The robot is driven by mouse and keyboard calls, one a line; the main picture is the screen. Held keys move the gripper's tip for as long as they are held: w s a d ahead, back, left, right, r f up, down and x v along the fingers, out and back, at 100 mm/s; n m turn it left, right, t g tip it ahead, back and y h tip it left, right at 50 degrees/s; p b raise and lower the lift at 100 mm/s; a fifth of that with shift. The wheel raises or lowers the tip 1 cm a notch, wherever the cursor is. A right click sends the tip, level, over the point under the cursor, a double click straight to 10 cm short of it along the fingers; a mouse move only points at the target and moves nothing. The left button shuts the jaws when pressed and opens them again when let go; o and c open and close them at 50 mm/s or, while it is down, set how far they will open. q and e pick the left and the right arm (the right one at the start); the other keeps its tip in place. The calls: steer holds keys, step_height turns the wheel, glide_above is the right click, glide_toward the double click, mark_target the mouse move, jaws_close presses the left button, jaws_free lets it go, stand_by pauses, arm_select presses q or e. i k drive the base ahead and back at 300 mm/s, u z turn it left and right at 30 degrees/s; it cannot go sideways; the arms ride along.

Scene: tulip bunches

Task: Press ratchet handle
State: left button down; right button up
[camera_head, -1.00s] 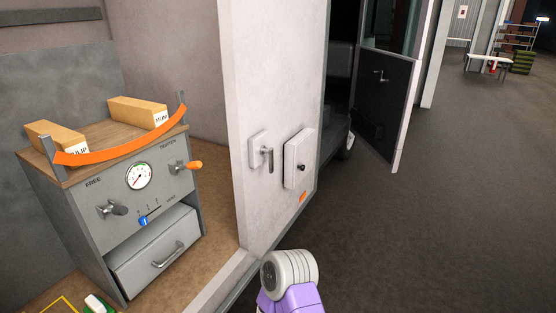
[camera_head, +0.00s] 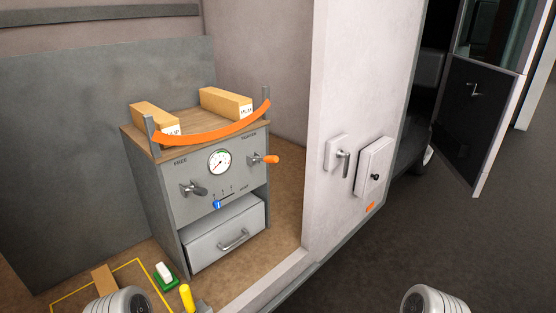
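The ratchet handle is most likely the orange-tipped lever (camera_head: 266,159) on the front of a grey cabinet (camera_head: 175,225), under the word TIGHTEN. It sticks out to the right. A dark grey knob lever (camera_head: 194,189) sits lower left, under FREE. A round dial gauge (camera_head: 219,161) is between them. An orange strap (camera_head: 215,135) sags between two posts across the cabinet's top front. Rounded grey-white parts of my arms show at the bottom edge, well below the cabinet. Neither gripper is in view.
Two tan boxes (camera_head: 226,103) stand on the wooden top. Below the dial are a blue slider (camera_head: 217,204) and a closed drawer (camera_head: 226,236). A green-and-white item (camera_head: 165,274) and a yellow cylinder (camera_head: 187,297) are in front. A pale wall panel (camera_head: 345,95) stands right.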

mark_target(272, 159)
steer(key=k, duration=0.65)
steer(key=z, duration=0.35)
steer(key=i, duration=1.3)
steer(key=u, duration=0.6)
